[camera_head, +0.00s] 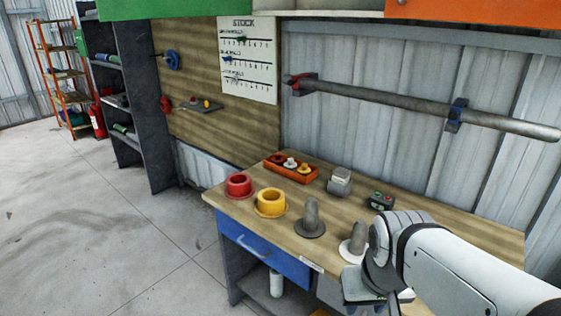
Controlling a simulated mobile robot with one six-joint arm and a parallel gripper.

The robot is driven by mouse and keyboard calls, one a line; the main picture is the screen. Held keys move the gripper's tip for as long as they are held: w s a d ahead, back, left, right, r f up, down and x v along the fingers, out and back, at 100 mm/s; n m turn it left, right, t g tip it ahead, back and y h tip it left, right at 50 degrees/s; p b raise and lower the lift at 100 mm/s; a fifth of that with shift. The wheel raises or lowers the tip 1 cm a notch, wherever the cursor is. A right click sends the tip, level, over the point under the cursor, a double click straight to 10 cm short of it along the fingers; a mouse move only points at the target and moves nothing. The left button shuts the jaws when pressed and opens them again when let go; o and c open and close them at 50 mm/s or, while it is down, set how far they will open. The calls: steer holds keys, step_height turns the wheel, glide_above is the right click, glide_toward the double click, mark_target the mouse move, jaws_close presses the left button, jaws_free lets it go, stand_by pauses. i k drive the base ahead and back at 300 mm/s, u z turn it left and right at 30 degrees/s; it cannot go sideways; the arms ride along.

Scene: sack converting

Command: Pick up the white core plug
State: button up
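A small white piece (290,163), which looks like the white core plug, sits in the orange tray (292,175) at the back of the workbench. A red piece and a darker piece sit on either side of it. A grey post on a white round base (354,247) stands near the front edge; my arm partly covers it. My gripper (376,304) is low at the bottom edge, in front of the bench and well away from the tray. My wrist hides most of it, so its opening is unclear.
A red flanged cup (239,186) and a yellow one (270,202) stand at the bench's left. A grey post on a dark base (311,217) stands mid-front. A grey block (340,180) and a button box (381,201) are behind. A long bar (420,102) runs along the wall.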

mark_target(290, 165)
steer(key=u, duration=0.15)
steer(key=i, duration=0.45)
steer(key=u, duration=2.4)
steer(key=i, duration=1.8)
steer(key=z, duration=1.55)
